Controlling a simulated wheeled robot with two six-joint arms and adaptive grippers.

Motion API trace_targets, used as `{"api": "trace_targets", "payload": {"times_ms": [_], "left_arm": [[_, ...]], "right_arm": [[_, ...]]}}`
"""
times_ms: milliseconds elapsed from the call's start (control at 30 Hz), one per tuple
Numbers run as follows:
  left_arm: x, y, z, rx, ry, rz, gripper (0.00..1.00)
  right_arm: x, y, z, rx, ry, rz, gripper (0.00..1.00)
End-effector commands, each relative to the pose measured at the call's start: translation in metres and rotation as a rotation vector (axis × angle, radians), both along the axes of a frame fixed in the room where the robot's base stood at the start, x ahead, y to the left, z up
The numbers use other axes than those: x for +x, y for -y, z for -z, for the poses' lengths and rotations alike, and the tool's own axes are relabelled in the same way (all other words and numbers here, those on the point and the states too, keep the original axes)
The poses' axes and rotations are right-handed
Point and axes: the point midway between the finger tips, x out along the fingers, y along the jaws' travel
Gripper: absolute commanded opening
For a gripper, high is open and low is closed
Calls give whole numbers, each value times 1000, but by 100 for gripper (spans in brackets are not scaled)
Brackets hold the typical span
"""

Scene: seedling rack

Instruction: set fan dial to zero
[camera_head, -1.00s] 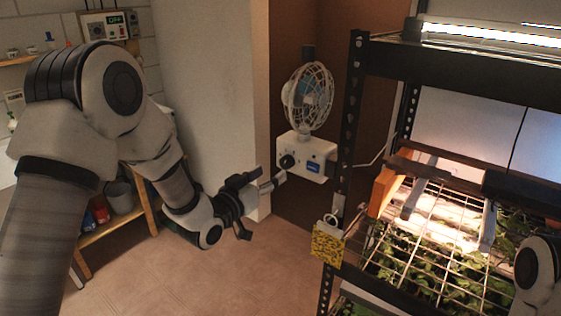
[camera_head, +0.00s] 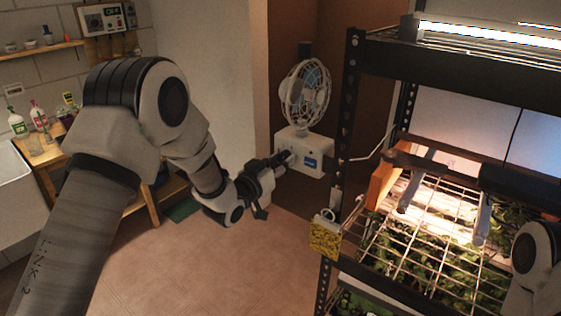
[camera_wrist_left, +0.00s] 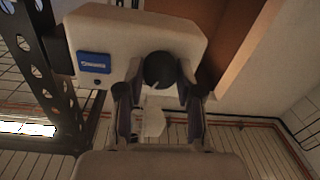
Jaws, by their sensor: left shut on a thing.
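The white fan (camera_head: 307,95) with a round wire guard stands behind the rack post. Its white control box (camera_head: 312,158) has a blue label, which also shows in the wrist view (camera_wrist_left: 94,63). The black round fan dial (camera_wrist_left: 159,70) is on the box face, to the right of the label in the wrist view. My left gripper (camera_head: 284,159) is at the box front; in the wrist view its two fingers (camera_wrist_left: 159,82) stand on either side of the dial, shut on it. The dial's mark and setting are not readable.
The black seedling rack (camera_head: 352,130) stands right of the fan box, close to it. A yellow card (camera_head: 325,240) hangs on its post. A wire grid (camera_head: 440,225) lies over green seedlings. A wooden shelf with bottles (camera_head: 40,122) is at left. The floor (camera_head: 200,270) is clear.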

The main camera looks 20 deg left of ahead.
Motion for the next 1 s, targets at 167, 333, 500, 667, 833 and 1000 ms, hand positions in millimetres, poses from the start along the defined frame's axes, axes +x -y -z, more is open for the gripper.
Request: {"api": "trace_targets", "payload": {"times_ms": [167,333,500,667,833,1000], "left_arm": [[0,-1,-1,-25,-6,-2,1],[1,-1,-1,-91,-29,-2,1],[1,-1,-1,-200,-67,-1,1],[1,-1,-2,-334,-114,-1,1],[1,-1,-2,-486,-171,-2,1],[1,-1,-3,-637,-225,-1,1]], "right_arm": [[0,0,2,0,0,0,40],[0,0,6,0,0,0,40],[0,0,11,0,0,0,40],[0,0,16,0,0,0,40],[0,0,19,0,0,0,40],[0,0,21,0,0,0,40]]}}
